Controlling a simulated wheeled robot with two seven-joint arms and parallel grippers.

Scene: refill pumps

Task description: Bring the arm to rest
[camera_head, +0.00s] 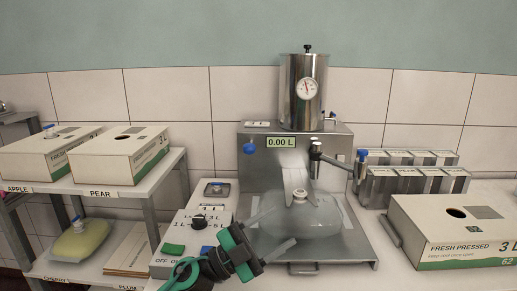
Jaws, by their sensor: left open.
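My left gripper (268,229) comes in from the bottom, with a black and green body and pale fingers. It is open, and its fingers are at the left side of a clear, bulging pouch (322,222). I cannot tell whether they touch it. The pouch sits on the tray of the steel filling machine (345,140), with its pale cap on top. The machine's display (281,142) reads 0.00 L. My right gripper is not in view.
An opened carton (456,236) and a rack of steel holders (413,184) are at right. Cartons (118,157) and a yellowish pouch (80,241) fill the left shelves.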

